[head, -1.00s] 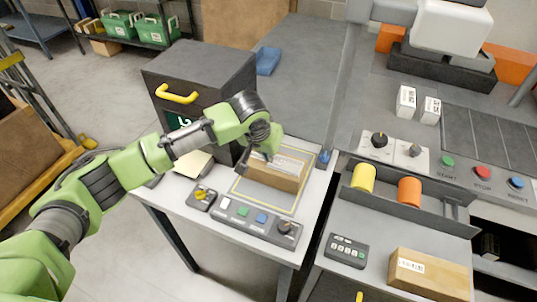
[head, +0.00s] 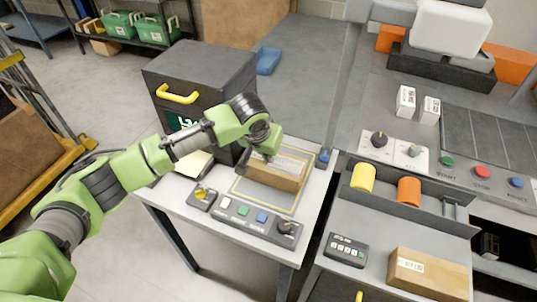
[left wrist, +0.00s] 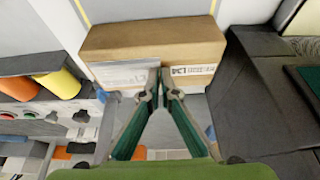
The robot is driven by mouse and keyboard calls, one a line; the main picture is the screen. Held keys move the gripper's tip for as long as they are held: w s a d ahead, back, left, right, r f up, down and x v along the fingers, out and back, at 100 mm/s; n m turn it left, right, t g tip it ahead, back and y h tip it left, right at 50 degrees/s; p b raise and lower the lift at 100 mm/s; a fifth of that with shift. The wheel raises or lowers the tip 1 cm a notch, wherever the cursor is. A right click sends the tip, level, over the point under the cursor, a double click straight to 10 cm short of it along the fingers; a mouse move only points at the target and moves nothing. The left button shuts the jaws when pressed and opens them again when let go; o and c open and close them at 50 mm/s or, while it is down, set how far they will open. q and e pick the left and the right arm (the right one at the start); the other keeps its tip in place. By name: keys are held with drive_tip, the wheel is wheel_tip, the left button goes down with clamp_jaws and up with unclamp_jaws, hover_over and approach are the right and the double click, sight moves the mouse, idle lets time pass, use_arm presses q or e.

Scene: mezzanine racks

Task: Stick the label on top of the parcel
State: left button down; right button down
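The parcel (head: 273,177) is a brown box lying on the outlined mat (head: 240,190) of the white table. It also shows in the left wrist view (left wrist: 150,38). A pale label (head: 290,163) lies at the far part of the parcel's top. In the left wrist view the label (left wrist: 195,70) has dark print at its right and a greyish, glossy left part. My left gripper (left wrist: 161,76) has its fingertips close together at the label's middle, over the parcel. It appears shut on the label; whether the label touches the box all along is unclear. My right gripper is not in view.
A dark cabinet with a yellow handle (head: 178,95) stands left of the parcel. A button panel (head: 245,219) lies in front. Yellow (head: 363,177) and orange (head: 409,190) rollers and another box (head: 428,274) are at the right.

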use_arm(q)
drive_tip(key=shift+s+f+p, duration=0.15)
drive_tip(key=shift+f+p, duration=0.1)
drive_tip(key=shift+p, duration=0.05)
idle(0.6)
drive_tip(key=c, duration=1.8)
unclamp_jaws()
drive_tip(key=shift+c, duration=0.2)
drive_tip(key=shift+r, duration=0.15)
wheel_tip(320, 180, up, 7)
drive_tip(key=p, duration=0.8)
